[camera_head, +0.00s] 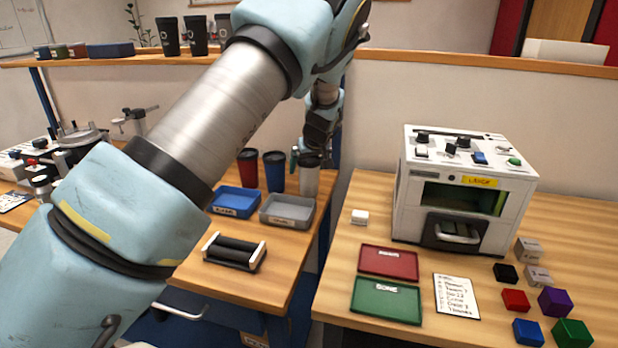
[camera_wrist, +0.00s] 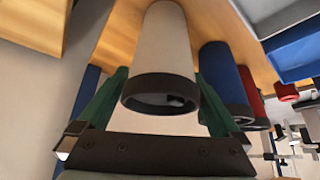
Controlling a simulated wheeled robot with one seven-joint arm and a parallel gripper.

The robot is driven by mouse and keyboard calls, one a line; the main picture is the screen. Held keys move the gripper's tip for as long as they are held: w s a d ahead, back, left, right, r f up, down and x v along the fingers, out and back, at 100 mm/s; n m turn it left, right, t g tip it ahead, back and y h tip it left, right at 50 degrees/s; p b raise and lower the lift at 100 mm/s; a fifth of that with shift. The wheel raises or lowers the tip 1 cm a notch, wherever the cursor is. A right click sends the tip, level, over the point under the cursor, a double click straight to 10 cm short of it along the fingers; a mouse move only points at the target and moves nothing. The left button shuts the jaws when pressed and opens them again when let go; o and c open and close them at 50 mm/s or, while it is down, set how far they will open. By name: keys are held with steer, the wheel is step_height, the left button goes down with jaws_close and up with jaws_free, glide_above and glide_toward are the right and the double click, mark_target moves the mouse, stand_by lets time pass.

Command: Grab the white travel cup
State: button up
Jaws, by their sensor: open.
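The white travel cup (camera_head: 309,182) stands upright with a dark rim at the back right of the left table, beside the blue cup (camera_head: 274,176) and the red cup (camera_head: 248,170). In the wrist view the white cup (camera_wrist: 163,45) is large and lies between the two green fingers of my gripper (camera_wrist: 160,88). The fingers are open, one on each side of it; I cannot tell whether either touches it. In the head view my gripper (camera_head: 306,155) is at the cup's upper part, partly hidden by my wrist.
The blue cup (camera_wrist: 222,75) is close beside one finger. A blue tray (camera_head: 235,213) and a grey tray (camera_head: 288,223) lie in front of the cups, with a black roller (camera_head: 234,252) nearer. A white laser machine (camera_head: 410,190) stands on the right table. A wall is behind.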

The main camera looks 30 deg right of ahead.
steer(key=shift+c, duration=0.4)
steer(key=c, duration=0.5)
